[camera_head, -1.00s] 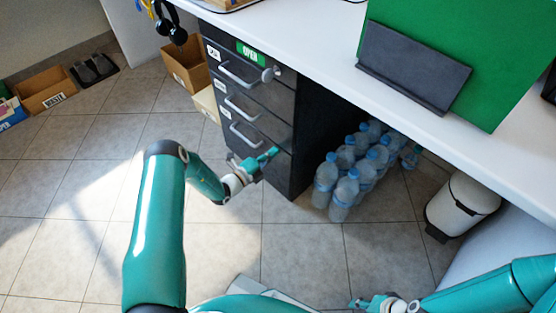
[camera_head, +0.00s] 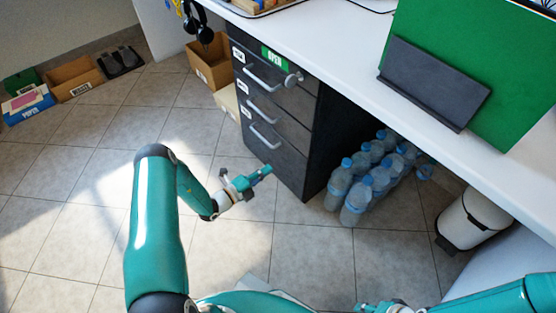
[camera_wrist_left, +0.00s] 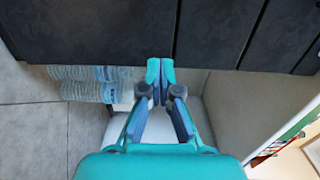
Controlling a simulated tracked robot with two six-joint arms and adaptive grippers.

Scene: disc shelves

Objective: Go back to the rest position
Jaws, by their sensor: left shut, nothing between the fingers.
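My left gripper (camera_head: 265,171) is shut and empty. It hangs in front of the dark drawer cabinet (camera_head: 288,160), apart from it, low by the bottom drawer. In the left wrist view the teal fingertips (camera_wrist_left: 160,68) meet, with the dark cabinet (camera_wrist_left: 90,25) beyond them. My right gripper (camera_head: 368,306) shows only in part at the bottom edge of the head view, and its fingers are too cut off to read.
A white desk (camera_head: 345,65) runs above the cabinet. Several water bottles (camera_head: 357,200) stand under it, with a white bin (camera_head: 470,220) to their right. Cardboard boxes (camera_head: 75,80) lie at the far left. The tiled floor (camera_head: 90,180) on the left is clear.

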